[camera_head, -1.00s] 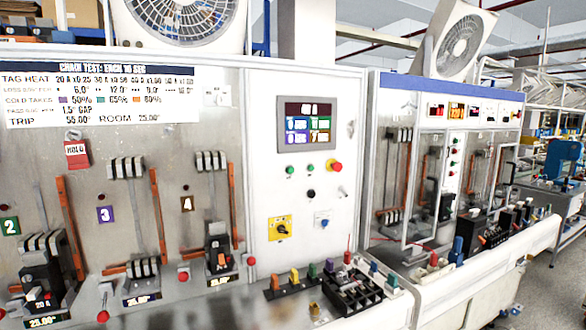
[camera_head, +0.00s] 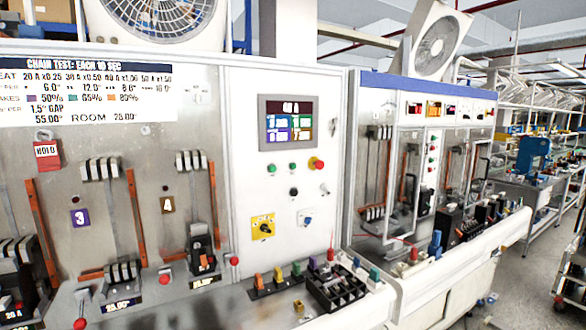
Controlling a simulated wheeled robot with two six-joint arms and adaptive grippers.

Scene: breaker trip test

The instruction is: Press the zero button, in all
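The control panel has a small screen (camera_head: 289,122) with coloured tiles. Lower down are a black button (camera_head: 293,192), a yellow plate with a black knob (camera_head: 263,227) and a white plate with a blue control (camera_head: 306,218). No label reading zero is legible, so I cannot tell which control is the zero button. Neither of my grippers is in view.
Breaker stations with plates 3 (camera_head: 80,218) and 4 (camera_head: 168,205) stand left of the panel. A red HOLD tag (camera_head: 46,153) hangs there. A second cabinet (camera_head: 425,165) stands right; floor (camera_head: 530,290) is clear beyond.

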